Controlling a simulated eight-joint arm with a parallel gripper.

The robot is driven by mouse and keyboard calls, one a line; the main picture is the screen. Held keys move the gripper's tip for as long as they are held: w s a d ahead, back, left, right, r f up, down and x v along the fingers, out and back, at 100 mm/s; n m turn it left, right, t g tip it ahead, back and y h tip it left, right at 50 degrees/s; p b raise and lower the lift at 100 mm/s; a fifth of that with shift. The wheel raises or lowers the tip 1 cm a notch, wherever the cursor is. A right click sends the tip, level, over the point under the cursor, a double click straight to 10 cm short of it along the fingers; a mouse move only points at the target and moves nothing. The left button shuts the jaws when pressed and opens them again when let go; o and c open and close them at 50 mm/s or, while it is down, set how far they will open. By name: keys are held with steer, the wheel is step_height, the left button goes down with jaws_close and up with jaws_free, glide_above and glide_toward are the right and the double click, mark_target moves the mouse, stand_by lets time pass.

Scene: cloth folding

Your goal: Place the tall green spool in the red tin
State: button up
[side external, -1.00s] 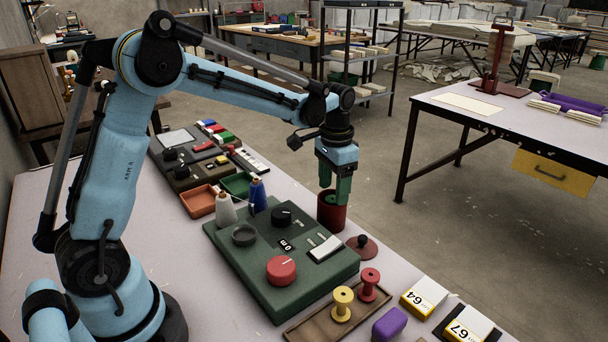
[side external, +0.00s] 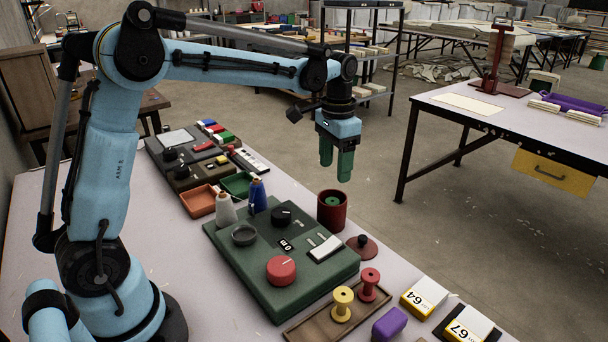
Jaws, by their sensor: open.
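The red tin (side external: 332,218) stands open on the table, just beyond the far right edge of the green control box. A green spool (side external: 332,201) sits inside it, with its top showing below the rim; its lower part is hidden by the tin wall. My gripper (side external: 336,174) hangs above the tin, pointing down, with its two green fingers apart and nothing between them. The fingertips are clear of the tin and the spool. A dark red lid with a black knob (side external: 362,244) lies on the table beside the tin.
The green control box (side external: 235,235) with a red knob fills the table's middle. A wooden tray (side external: 305,330) holds a yellow spool (side external: 342,303) and a red spool (side external: 369,284). A purple block (side external: 389,324) lies nearby. White and blue cone bottles (side external: 226,210) stand behind the box.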

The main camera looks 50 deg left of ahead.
steer(key=shift+r, duration=0.65)
steer(key=s+d+n+t, duration=0.1)
steer(key=s+d+t, duration=0.1)
steer(key=s, duration=0.6)
steer(key=s+d+f+n+t, duration=0.1)
steer(key=s+d+t, duration=0.1)
steer(key=s+t, duration=0.3)
steer(key=s, duration=0.3)
steer(key=shift+s+f, duration=0.15)
steer(key=shift+f, duration=0.1)
